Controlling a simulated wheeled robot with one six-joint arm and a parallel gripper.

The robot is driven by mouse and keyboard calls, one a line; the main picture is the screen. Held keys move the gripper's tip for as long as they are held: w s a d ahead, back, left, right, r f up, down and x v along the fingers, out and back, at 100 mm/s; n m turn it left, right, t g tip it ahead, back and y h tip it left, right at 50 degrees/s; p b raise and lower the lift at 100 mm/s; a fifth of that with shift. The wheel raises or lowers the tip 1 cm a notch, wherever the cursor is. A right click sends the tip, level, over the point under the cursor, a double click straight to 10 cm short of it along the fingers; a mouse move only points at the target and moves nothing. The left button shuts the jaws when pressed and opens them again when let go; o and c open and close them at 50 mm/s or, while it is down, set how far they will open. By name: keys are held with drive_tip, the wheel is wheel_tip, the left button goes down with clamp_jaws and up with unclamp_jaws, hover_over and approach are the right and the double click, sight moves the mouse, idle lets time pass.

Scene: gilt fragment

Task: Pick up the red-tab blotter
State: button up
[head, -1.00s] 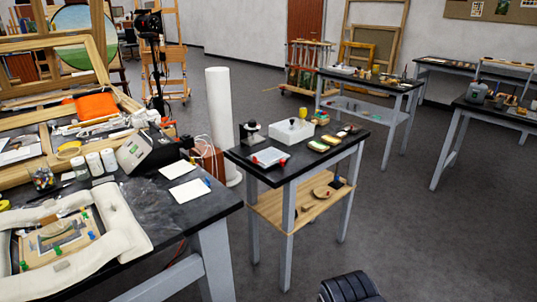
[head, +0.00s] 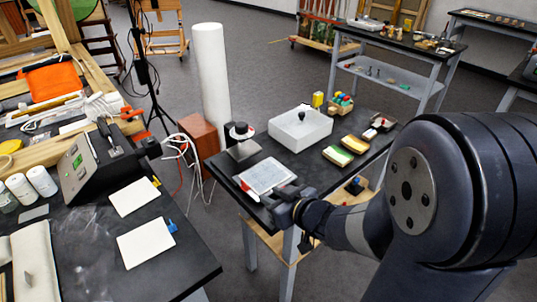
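A pale grey, flat rectangular piece (head: 268,173) lies on the small black-topped table, with red parts (head: 241,184) at its left end. It may be the red-tab blotter or hold it; I cannot tell at this size. My gripper (head: 279,209) is over the table's near edge, just in front of this piece and close to it. Whether they touch is unclear. The fingers are small and dark against the black top, so their opening does not show. Two white cards lie on the left bench, one with a yellow tab (head: 133,197), one with a blue tab (head: 145,244).
The small table (head: 232,164) also bears a dark stand with a white top (head: 241,141), a white box (head: 300,129) and green and yellow sponge-like blocks (head: 338,155). A tall white roll (head: 210,85) stands behind. My arm covers the right side.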

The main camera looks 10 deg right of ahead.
sight(248, 192)
drive_tip(key=x, duration=0.4)
drive_tip(key=b+x, duration=0.1)
drive_tip(key=x, duration=0.1)
drive_tip(key=shift+w+a+r, duration=0.15)
drive_tip(key=shift+a+r, duration=0.05)
drive_tip(key=shift+y, duration=0.3)
drive_tip(key=shift+x, duration=2.65)
drive_tip(key=shift+a, duration=0.15)
drive_tip(key=shift+c, duration=0.6)
clamp_jaws()
